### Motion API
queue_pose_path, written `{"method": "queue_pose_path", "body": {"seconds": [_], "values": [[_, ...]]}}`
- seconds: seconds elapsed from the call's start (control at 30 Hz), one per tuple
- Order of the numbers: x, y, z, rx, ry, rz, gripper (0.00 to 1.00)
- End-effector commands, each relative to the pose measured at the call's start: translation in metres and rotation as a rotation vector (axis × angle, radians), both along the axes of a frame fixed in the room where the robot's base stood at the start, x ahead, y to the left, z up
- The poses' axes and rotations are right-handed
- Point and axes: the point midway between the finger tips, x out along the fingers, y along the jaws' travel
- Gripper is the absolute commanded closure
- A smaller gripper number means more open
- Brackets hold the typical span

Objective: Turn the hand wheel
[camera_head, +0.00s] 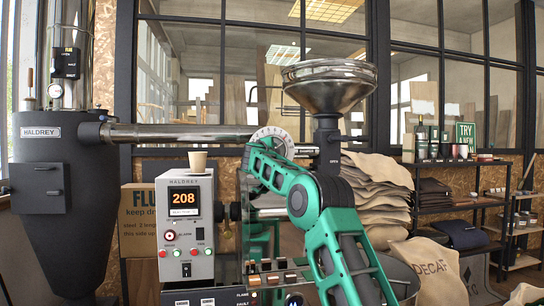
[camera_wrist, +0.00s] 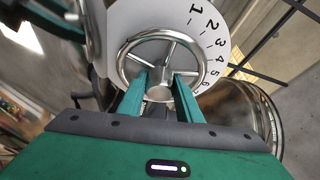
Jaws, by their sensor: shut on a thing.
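The hand wheel (camera_wrist: 123,66) is a chrome ring with spokes and a round hub. It fills the upper middle of the wrist view. Behind it is a white dial plate (camera_wrist: 208,50) with black numbers running from 1 at the top down the right side. My gripper (camera_wrist: 161,82) is shut on the wheel, its two green fingers on either side of the hub area. The exact contact is hard to see. In the head view the dial (camera_head: 263,134) shows on the pipe, and my green arm hides most of the wheel.
A chrome funnel (camera_head: 329,88) rises above right. A dark cyclone (camera_head: 62,200) joins the horizontal pipe (camera_head: 180,133). Stacked sacks (camera_head: 375,190) lie at right.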

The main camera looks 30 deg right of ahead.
Motion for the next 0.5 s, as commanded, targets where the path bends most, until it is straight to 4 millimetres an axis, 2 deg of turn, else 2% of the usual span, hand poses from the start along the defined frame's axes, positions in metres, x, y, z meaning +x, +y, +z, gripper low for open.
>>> {"method": "queue_pose_path", "body": {"seconds": [0.07,0.1,0.17,0.5], "values": [[-0.0001,-0.0018,-0.0022,0.000,0.003,-0.003,1.00],[-0.0001,-0.0018,-0.0022,-0.001,0.004,-0.003,0.66],[0.0000,-0.0017,-0.0021,-0.001,0.004,-0.003,0.52],[-0.0021,0.0011,-0.0009,-0.001,0.002,0.000,0.50]]}}
